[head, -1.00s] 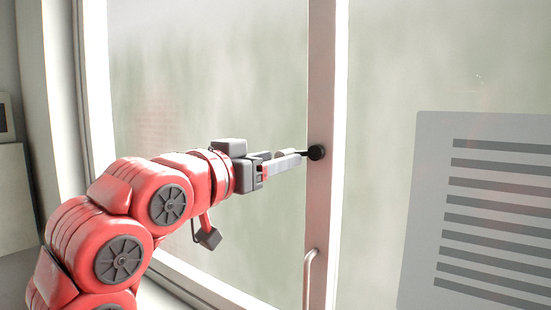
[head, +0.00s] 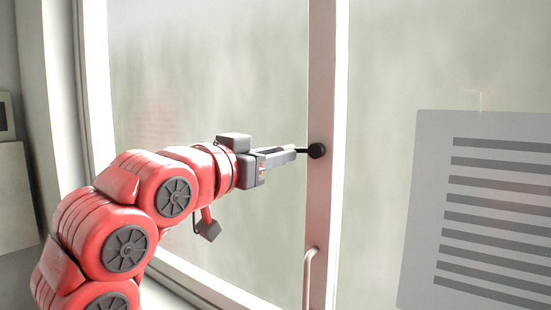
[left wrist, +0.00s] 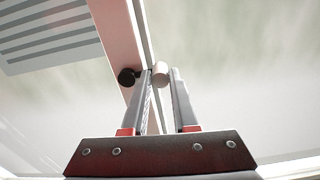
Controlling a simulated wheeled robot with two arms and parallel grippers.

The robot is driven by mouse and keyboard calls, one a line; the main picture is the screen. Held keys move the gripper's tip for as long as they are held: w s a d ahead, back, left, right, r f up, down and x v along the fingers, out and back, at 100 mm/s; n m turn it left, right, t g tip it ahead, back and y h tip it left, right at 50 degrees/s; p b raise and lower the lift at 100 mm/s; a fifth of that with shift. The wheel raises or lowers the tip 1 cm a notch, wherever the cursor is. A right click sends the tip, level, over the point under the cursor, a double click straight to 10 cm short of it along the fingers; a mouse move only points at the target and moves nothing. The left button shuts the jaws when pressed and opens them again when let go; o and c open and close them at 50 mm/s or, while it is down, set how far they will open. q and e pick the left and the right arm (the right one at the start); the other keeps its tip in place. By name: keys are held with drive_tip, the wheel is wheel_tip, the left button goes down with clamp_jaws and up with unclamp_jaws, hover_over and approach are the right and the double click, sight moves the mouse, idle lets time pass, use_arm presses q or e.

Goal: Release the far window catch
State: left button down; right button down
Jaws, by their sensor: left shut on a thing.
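My left gripper (head: 290,152) comes in from the left and is shut on the outer end of the catch. In the left wrist view, the black knob (left wrist: 127,77) sits left of the fingers, and a pale rounded grip (left wrist: 160,71) shows between the fingertips. My right gripper is not in view.
A pale upright post (head: 325,210) divides two large panes. A curved pull handle (head: 309,278) stands lower on it. A grey panel with dark stripes (head: 430,200) is at the right. A white frame edge (head: 98,110) runs up the left.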

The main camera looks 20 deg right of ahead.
use_arm(q)
drive_tip(key=shift+r+m, duration=0.25)
drive_tip(key=shift+m, duration=0.35)
drive_tip(key=c, duration=0.7)
unclamp_jaws()
drive_tip(key=v, duration=1.7)
drive_tip(key=shift+s+a, duration=0.15)
drive_tip(key=shift+a, duration=0.05)
drive_tip(key=shift+f, duration=0.1)
